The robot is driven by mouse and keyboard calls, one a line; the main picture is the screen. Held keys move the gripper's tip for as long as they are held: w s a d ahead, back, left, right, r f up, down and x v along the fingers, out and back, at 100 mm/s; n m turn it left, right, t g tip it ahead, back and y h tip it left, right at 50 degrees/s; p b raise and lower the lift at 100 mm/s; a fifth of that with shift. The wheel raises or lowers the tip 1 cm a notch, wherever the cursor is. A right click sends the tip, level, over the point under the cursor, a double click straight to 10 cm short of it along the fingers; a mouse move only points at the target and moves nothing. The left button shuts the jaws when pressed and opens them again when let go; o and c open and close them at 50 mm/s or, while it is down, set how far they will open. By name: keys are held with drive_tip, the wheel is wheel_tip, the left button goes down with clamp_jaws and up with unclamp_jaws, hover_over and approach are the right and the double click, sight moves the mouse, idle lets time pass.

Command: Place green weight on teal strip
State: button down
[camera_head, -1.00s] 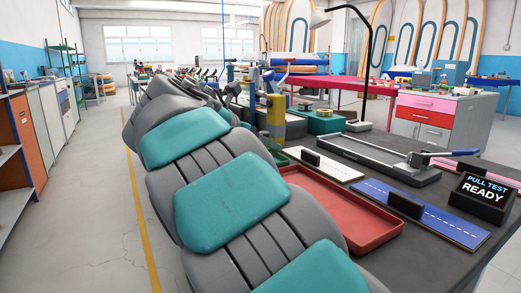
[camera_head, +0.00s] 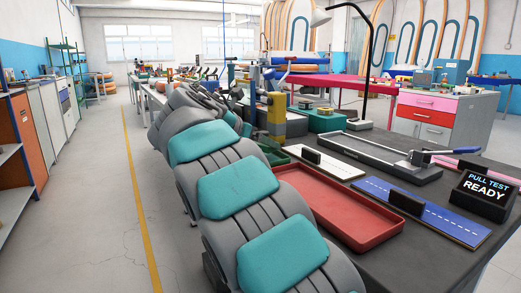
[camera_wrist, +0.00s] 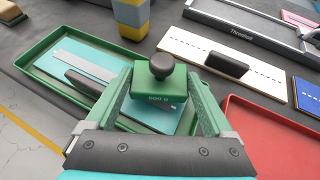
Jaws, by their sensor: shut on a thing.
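The green weight (camera_wrist: 150,99), marked 500 g and topped by a black knob, sits between my gripper's two fingers (camera_wrist: 162,92) in the wrist view. My gripper is shut on it. Beyond and below it, the teal strip (camera_wrist: 107,74) lies in a shallow green tray (camera_wrist: 33,73), with a pale grey band and a dark block on it. The weight hides part of the strip. I cannot tell whether the weight's underside touches it. In the head view my arm hides the gripper and weight; part of the green tray (camera_head: 274,154) shows.
A red tray (camera_head: 318,187) lies right of the green tray. A white board (camera_head: 334,166) and a blue board (camera_head: 448,220) each carry a black block. A long grey fixture (camera_head: 375,160) and a PULL TEST READY display (camera_head: 484,193) stand further right.

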drive_tip(key=shift+f, duration=0.85)
unclamp_jaws()
drive_tip(key=shift+f, duration=0.1)
drive_tip(key=v, duration=1.2)
drive_tip(key=shift+p, duration=0.45)
drive_tip(key=shift+a, duration=0.1)
